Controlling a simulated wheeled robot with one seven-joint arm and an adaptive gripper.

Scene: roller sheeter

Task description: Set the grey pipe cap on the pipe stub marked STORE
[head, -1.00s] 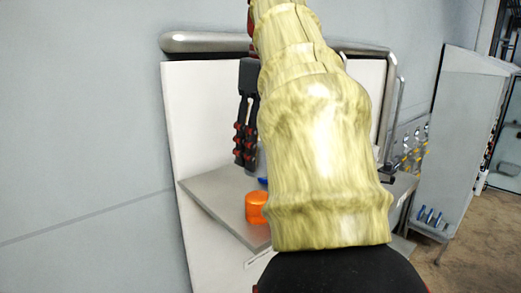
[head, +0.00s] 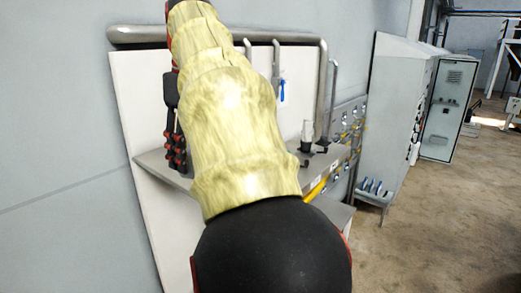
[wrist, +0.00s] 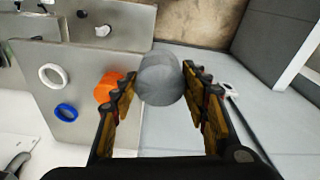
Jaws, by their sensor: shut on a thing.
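The grey pipe cap (wrist: 161,84) sits between the two fingers of my gripper (wrist: 158,76), which is shut on it. In the wrist view the cap is beside the shelf plate, with pale wall or floor behind it. In the head view my gripper (head: 176,145) shows at the left, over the shelf (head: 157,161), and the cap is not visible. A pale upright piece on a dark base (head: 307,134) stands on the shelf's right part. I cannot read a STORE mark, so I cannot tell which piece is that stub.
An orange cap (wrist: 105,84) is close beside my left finger. A white ring (wrist: 41,77) and a blue ring (wrist: 57,112) lie on the plate. A blue-handled valve (head: 282,90) and pipes are on the back panel (head: 126,95). Grey cabinets (head: 390,105) stand right.

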